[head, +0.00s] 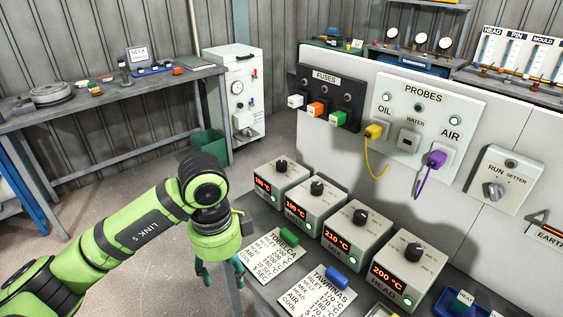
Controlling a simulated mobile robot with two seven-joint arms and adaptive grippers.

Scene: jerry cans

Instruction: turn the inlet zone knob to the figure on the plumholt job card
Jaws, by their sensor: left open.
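Several zone controllers stand in a row on the bench, each with a black knob and a red display. The leftmost controller (283,186) has a knob (282,166) on top; its name and figure are too small to read surely. The others seem to read 190, 210 and 200 °C; the nearest is marked HEAD (405,270). Two job cards lie in front: one headed TOBELCA (270,262), one TAWRINAS (318,295). I see no card that reads Plumholt. My left gripper (221,275) is open and empty, pointing down, left of the TOBELCA card. My right gripper is out of view.
Green (290,237) and blue (337,279) blocks sit on the cards' top edges. Behind the controllers stands a panel with fuses (325,100), probes (425,115) and a run/setter switch (494,190). Yellow and purple leads hang from it. A blue tray (460,302) is at lower right.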

